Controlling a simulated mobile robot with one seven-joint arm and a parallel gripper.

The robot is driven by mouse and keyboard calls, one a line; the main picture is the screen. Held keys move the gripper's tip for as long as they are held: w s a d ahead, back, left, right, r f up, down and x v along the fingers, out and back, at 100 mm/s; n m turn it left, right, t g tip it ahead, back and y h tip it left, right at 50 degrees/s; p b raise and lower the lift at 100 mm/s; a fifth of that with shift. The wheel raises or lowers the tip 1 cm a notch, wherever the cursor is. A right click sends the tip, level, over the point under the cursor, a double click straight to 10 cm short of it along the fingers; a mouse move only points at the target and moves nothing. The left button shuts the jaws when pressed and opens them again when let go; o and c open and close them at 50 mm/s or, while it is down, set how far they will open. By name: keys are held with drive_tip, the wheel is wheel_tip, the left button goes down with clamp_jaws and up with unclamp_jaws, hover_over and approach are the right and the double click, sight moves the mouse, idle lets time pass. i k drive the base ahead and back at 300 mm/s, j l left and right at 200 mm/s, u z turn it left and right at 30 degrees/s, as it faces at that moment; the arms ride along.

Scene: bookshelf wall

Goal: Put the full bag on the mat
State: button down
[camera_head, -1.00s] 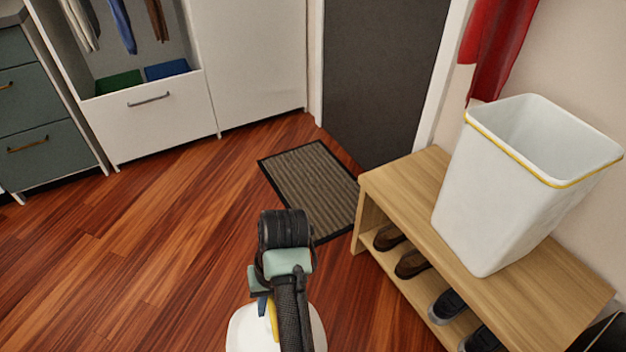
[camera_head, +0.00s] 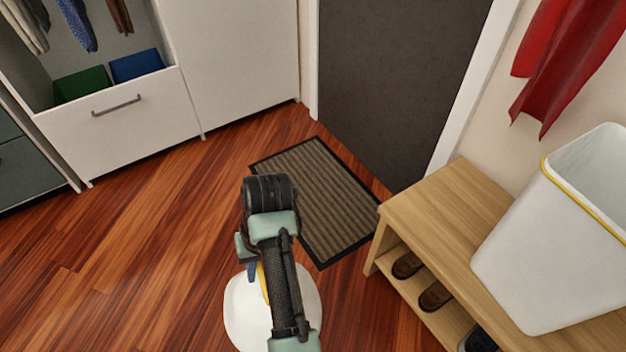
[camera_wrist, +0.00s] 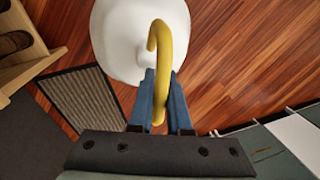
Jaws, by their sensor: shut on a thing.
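The full bag (camera_head: 238,310) is white and rounded, and part of it is hidden behind my arm in the head view. In the wrist view the bag (camera_wrist: 140,45) hangs below a yellow hooked handle (camera_wrist: 163,75). My gripper (camera_wrist: 160,100) has its blue fingers shut on that yellow handle. In the head view my gripper (camera_head: 256,272) is mostly hidden by the arm. The mat (camera_head: 335,205) is grey-brown, ribbed and dark-edged, and lies on the wooden floor in front of a dark door. The mat (camera_wrist: 85,95) also shows at the left of the wrist view. The bag is apart from it.
A wooden shoe bench (camera_head: 440,215) stands right of the mat with shoes (camera_head: 435,297) on its shelf. A white bin (camera_head: 560,240) with a yellow band sits on the bench. White cabinets (camera_head: 110,125) line the back. The floor (camera_head: 130,260) at left is clear.

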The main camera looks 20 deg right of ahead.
sight(318, 190)
drive_tip(key=i, duration=2.8)
drive_tip(key=i+j+z, duration=0.1)
drive_tip(key=i+z, duration=0.4)
drive_tip(key=z, duration=2)
